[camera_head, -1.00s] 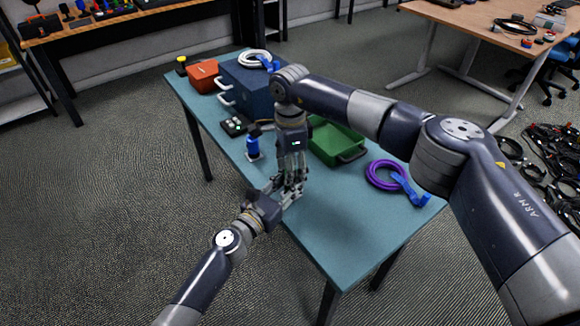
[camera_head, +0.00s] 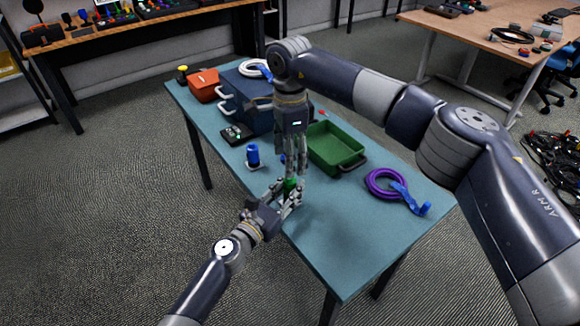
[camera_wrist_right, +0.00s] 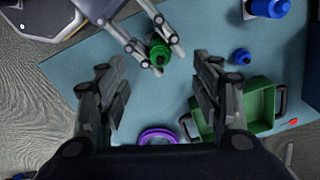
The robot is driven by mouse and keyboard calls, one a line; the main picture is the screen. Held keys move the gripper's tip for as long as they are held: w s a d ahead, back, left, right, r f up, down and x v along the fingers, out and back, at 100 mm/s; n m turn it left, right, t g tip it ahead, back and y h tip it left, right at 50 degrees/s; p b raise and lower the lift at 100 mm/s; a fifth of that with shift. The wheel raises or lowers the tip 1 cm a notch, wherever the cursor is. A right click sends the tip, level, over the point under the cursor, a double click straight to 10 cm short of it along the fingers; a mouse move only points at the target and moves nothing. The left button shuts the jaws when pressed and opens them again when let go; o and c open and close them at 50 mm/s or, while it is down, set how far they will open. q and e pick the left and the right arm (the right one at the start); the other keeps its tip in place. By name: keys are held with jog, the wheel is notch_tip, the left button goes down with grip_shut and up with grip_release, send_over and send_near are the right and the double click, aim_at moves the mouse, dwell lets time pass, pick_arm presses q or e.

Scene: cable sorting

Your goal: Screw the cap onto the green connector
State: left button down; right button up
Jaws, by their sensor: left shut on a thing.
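The green connector (camera_head: 290,186) is held upright in my left gripper (camera_head: 287,197) over the table's front edge. In the right wrist view the green connector (camera_wrist_right: 160,52) shows from above as a ridged round green shape between the left fingers. Whether its top is a separate cap cannot be told. My right gripper (camera_head: 291,168) points down just above and behind it. In the right wrist view my right gripper (camera_wrist_right: 158,88) has its fingers wide apart with nothing between them.
A blue connector (camera_head: 252,155) stands on the table (camera_head: 330,235), with a small blue piece (camera_wrist_right: 242,57) nearer the green bin (camera_head: 335,150). A black tray (camera_head: 237,134), blue toolbox (camera_head: 247,100), orange box (camera_head: 203,84) and purple cable coil (camera_head: 385,184) also stand there. The front right is clear.

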dwell(0.3)
pick_arm(q)
jog(key=c, duration=1.2)
grip_release()
jog(key=v, duration=1.2)
